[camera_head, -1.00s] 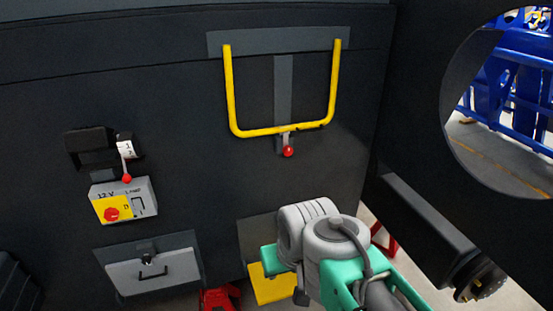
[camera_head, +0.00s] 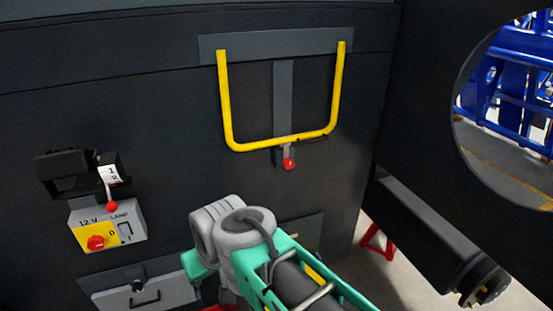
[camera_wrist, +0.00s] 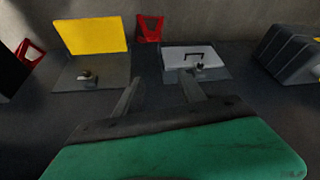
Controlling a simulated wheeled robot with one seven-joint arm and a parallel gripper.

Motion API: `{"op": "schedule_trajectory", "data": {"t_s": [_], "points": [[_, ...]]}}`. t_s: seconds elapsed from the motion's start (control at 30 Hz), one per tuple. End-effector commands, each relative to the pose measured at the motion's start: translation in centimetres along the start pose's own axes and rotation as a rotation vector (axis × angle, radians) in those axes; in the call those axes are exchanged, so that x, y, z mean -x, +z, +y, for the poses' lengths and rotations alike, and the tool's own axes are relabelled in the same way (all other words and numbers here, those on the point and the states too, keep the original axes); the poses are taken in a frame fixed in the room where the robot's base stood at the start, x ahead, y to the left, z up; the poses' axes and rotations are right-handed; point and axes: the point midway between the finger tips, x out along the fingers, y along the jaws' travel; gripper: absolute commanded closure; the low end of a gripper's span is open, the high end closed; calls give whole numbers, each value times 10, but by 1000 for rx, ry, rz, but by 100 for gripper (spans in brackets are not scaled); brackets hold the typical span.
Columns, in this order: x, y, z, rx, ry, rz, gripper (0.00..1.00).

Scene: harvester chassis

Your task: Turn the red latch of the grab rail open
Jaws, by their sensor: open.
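The yellow grab rail (camera_head: 227,100) is a U shape on the dark chassis wall in the head view, hanging from a grey plate. Its red latch (camera_head: 289,163) is a red ball on a short grey lever at the middle of the rail's lower bar, hanging down. My gripper shows in the wrist view (camera_wrist: 158,92) with its two dark fingers apart and nothing between them. The arm stands below the rail in the head view, and the fingers are hidden there. The rail and latch are not in the wrist view.
Left of the rail is a grey switch box (camera_head: 130,226) with a red-and-yellow knob, below a red-tipped lever (camera_head: 112,207). A grey drawer panel (camera_head: 165,292) with a black handle sits lower left. A dark beam (camera_head: 425,235) runs along the right. The wall around the latch is clear.

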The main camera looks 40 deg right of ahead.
Motion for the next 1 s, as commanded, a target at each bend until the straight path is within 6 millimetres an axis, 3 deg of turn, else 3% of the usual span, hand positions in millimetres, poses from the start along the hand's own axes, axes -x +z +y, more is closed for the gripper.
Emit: {"op": "schedule_trajectory", "data": {"t_s": [0.17,0.27,0.3,0.43,0.5,0.6,0.77,1.0], "points": [[-50,-53,41,-460,-109,148,47],[-72,-92,87,-892,-284,291,47],[-74,-105,111,-1078,-375,352,47],[-55,-127,206,-1638,-723,565,47],[-36,-123,255,-1859,-914,668,47],[-10,-110,303,-2047,-1127,773,47],[4,-109,327,-2125,-1249,822,47],[-12,-150,335,-2121,-1245,816,47]]}}
